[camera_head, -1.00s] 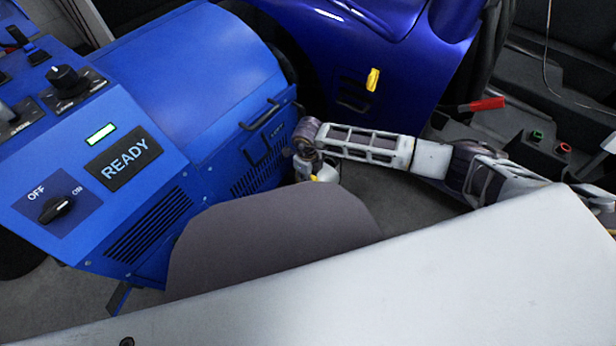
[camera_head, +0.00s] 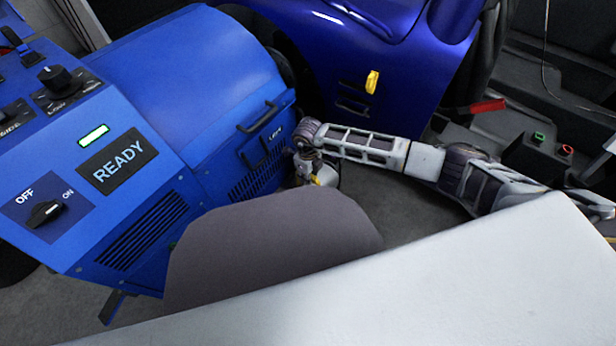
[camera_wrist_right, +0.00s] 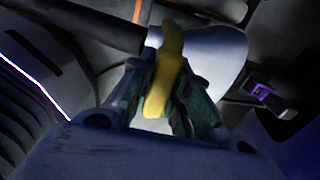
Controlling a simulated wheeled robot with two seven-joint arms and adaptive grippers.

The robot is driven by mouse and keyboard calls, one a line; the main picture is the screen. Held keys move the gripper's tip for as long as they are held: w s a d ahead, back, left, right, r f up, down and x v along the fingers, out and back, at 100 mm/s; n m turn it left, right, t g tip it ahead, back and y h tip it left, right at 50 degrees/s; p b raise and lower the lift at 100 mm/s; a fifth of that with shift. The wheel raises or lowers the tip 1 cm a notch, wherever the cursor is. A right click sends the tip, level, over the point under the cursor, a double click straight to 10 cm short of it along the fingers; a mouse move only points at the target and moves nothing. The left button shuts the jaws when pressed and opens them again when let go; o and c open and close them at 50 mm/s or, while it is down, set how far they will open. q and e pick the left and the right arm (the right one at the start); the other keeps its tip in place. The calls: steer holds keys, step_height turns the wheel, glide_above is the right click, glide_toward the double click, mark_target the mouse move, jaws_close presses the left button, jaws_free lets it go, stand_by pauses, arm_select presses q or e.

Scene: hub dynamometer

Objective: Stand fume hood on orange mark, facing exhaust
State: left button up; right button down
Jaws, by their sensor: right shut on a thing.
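My right gripper (camera_head: 312,168) reaches down beside the blue machine, with its arm coming in from the right. In the right wrist view the gripper (camera_wrist_right: 168,88) is shut on an upright yellow handle (camera_wrist_right: 170,50). Beyond the handle is a pale, rounded flaring body, which I take as the fume hood (camera_wrist_right: 220,52). In the head view only a small pale part of the hood (camera_head: 327,175) shows below the gripper. An orange line (camera_wrist_right: 137,10) shows at the top of the wrist view; I cannot tell if it is the mark. The exhaust cannot be made out. My left gripper is out of view.
The blue machine (camera_head: 185,75) with a READY display stands close to the left of my right gripper. A blue car (camera_head: 400,45) stands behind it. A red-handled thing (camera_head: 487,105) lies at the right. Grey floor (camera_head: 415,210) is partly clear below the arm.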

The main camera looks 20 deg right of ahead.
steer(key=c, duration=1.7)
jaws_free()
steer(key=o, duration=0.4)
steer(key=shift+c, duration=0.2)
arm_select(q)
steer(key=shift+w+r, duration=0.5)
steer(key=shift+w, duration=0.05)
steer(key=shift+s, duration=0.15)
arm_select(e)
steer(key=shift+r, duration=0.1)
steer(key=shift+r+p, duration=0.45)
steer(key=shift+r, duration=0.25)
step_height(320, 180, up, 9)
steer(key=p, duration=0.4)
steer(key=shift+f, duration=0.15)
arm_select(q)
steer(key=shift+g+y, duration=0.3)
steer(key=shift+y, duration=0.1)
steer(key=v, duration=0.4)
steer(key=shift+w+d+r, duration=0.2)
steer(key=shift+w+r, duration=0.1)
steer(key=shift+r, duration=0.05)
arm_select(e)
steer(key=shift+r, duration=0.85)
